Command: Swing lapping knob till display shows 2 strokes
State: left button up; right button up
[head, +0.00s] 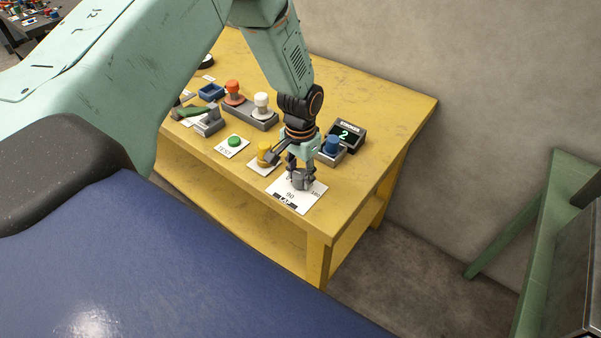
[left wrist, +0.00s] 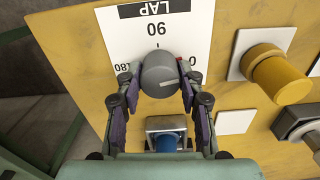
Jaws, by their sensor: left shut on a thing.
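The grey lapping knob (left wrist: 160,72) stands on a white card (left wrist: 195,22) marked LAP, 90, 180 and 0. A pale pointer line on the knob's top runs toward the right in the left wrist view, roughly to the 0 side. My left gripper (head: 301,177) is shut on the knob, with one finger on each side of it in the left wrist view. The fingers partly hide the knob (head: 303,184) in the head view. The small black display (head: 346,135) behind the gripper shows a green 2. My right gripper is not in view.
A yellow knob (head: 265,153) and a blue knob (head: 331,146) stand close to the left gripper. A green button (head: 235,142), a white knob (head: 262,101) and a red knob (head: 233,88) are further left on the yellow table (head: 392,110). The table's front edge is near the card.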

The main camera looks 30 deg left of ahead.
aim_at(300, 173)
pick_arm(q)
jog(key=shift+m, duration=1)
jog(key=o, duration=1.2)
notch_tip(300, 173, up, 12)
jog(key=shift+r, duration=0.1)
dwell(0.8)
